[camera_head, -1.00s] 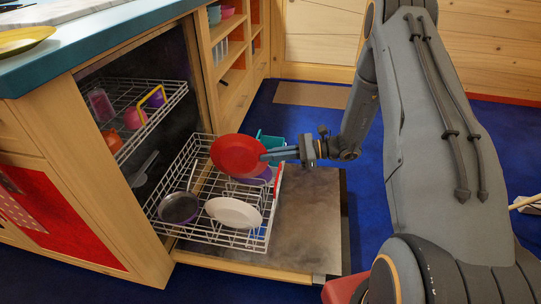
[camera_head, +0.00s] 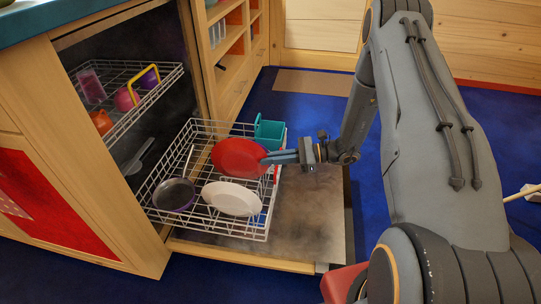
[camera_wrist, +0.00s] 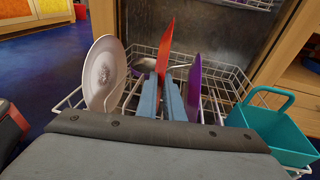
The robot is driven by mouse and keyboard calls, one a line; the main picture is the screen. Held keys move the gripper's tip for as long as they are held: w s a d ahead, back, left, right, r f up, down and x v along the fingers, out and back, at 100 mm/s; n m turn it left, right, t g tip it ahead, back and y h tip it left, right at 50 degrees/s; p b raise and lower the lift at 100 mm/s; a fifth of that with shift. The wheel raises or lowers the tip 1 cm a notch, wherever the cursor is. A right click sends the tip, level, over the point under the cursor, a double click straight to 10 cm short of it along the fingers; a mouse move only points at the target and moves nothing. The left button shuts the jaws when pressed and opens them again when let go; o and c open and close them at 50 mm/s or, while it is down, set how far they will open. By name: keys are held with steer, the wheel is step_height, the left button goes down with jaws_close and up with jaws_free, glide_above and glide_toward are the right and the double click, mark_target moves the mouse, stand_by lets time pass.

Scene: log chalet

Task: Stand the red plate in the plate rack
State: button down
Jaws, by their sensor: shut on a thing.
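The red plate (camera_head: 238,158) is held by its right edge in my gripper (camera_head: 277,158), over the lower dishwasher rack (camera_head: 152,215). In the wrist view the red plate (camera_wrist: 166,48) stands edge-on and upright between the two blue fingers of my gripper (camera_wrist: 161,85), which are shut on it. A purple plate (camera_wrist: 194,85) stands just to its right and a white plate (camera_wrist: 104,72) to its left. The white plate also shows in the head view (camera_head: 232,198). The red plate's lower edge is hidden, so I cannot tell whether it touches the rack.
A dark pan (camera_head: 174,194) sits at the rack's front left. A teal caddy (camera_head: 269,133) is at its back right. The upper rack (camera_head: 125,115) holds cups. The open dishwasher door (camera_head: 315,225) lies flat beneath, with bare room at right. Blue floor surrounds it.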

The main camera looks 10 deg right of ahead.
steer(key=shift+f+b, duration=1.05)
steer(key=shift+f, duration=1.15)
steer(key=shift+f, duration=0.15)
steer(key=c, duration=1.8)
jaws_free()
steer(key=shift+s, duration=0.1)
steer(key=shift+s+f, duration=0.1)
step_height(320, 180, up, 29)
steer(key=n+t+h+p, duration=0.3)
steer(key=n+p, duration=0.6)
steer(key=p, duration=1.5)
glide_above(265, 170)
steer(key=s+d, duration=0.5)
steer(key=s, duration=0.4)
steer(key=shift+s+d+r+n+t+p, duration=0.25)
steer(key=shift+s+r+n+t+p, duration=0.2)
steer(key=shift+n+p, duration=0.15)
